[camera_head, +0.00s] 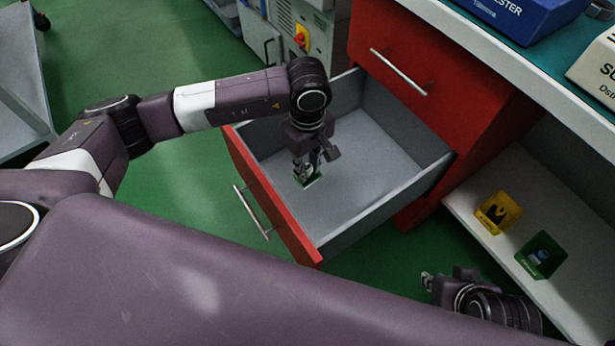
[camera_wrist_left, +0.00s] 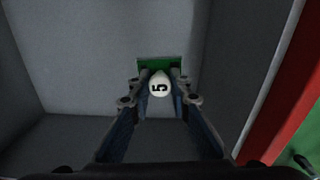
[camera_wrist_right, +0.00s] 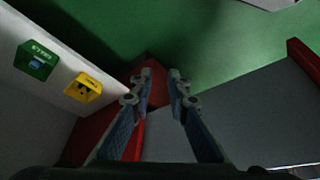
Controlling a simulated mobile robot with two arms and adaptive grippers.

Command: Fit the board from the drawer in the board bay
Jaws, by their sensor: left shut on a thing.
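The red drawer (camera_head: 279,207) is pulled open, with a grey inside. My left gripper (camera_head: 307,172) reaches down into it and is shut on the board (camera_head: 311,182), a small green piece. I cannot tell whether the board touches the drawer floor. My right gripper (camera_head: 428,283) is low at the lower right, apart from the drawer; in the right wrist view its fingers (camera_wrist_right: 162,85) are apart with nothing between them. No board bay is recognisable.
A white shelf (camera_head: 478,224) at right holds a yellow box (camera_head: 498,212) and a green box (camera_head: 540,254). Above, the bench top (camera_head: 465,42) carries a blue tester (camera_head: 526,15) and a pale box (camera_head: 597,70). A closed red drawer (camera_head: 400,50) is above the open one.

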